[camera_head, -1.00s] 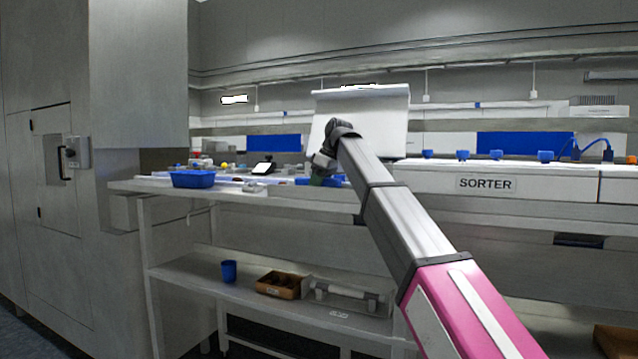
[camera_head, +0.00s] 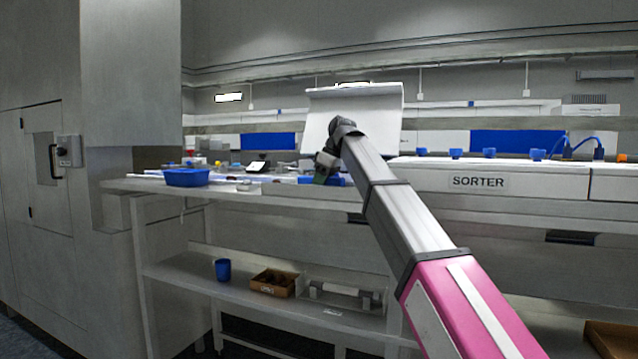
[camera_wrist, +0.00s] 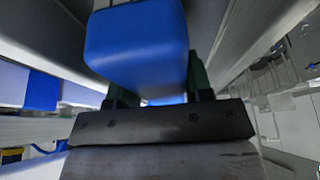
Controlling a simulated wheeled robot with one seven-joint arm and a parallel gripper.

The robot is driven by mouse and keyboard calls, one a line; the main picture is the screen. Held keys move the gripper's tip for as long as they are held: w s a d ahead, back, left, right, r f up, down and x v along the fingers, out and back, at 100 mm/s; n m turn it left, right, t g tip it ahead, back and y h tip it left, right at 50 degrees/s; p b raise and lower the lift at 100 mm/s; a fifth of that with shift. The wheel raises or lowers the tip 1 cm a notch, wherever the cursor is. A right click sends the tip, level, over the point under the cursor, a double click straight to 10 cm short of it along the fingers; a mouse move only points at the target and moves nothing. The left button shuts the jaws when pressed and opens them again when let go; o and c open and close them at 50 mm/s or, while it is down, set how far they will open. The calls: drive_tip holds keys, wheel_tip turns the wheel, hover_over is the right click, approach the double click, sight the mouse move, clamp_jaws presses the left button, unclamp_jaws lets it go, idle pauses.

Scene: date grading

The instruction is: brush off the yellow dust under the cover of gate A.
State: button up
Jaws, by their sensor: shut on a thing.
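My gripper (camera_head: 324,170) is at the counter, just in front of a raised pale panel (camera_head: 375,112) that looks like an open cover. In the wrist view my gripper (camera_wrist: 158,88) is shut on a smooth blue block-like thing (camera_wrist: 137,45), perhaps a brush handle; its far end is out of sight. No yellow dust shows in either view. No gate A label is readable, and my arm hides part of the area below the panel.
The long white sorter (camera_head: 560,182) runs to the right with several blue knobs on top. The lower shelf holds a blue cup (camera_head: 223,270) and a brown box (camera_head: 262,282).

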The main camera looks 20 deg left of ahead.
sight(343, 182)
drive_tip(key=shift+s+d+f, duration=0.1)
drive_tip(key=shift+d, duration=0.65)
drive_tip(key=shift+s+d+f, duration=0.1)
drive_tip(key=shift+d, duration=0.6)
drive_tip(key=shift+s+d+r, duration=0.1)
drive_tip(key=shift+s+d, duration=0.05)
drive_tip(key=shift+d, duration=0.95)
drive_tip(key=shift+s+d, duration=0.1)
drive_tip(key=shift+d, duration=0.95)
drive_tip(key=shift+a, duration=0.1)
drive_tip(key=shift+w+a+r, duration=0.15)
drive_tip(key=shift+a+r, duration=0.05)
drive_tip(key=shift+a, duration=0.35)
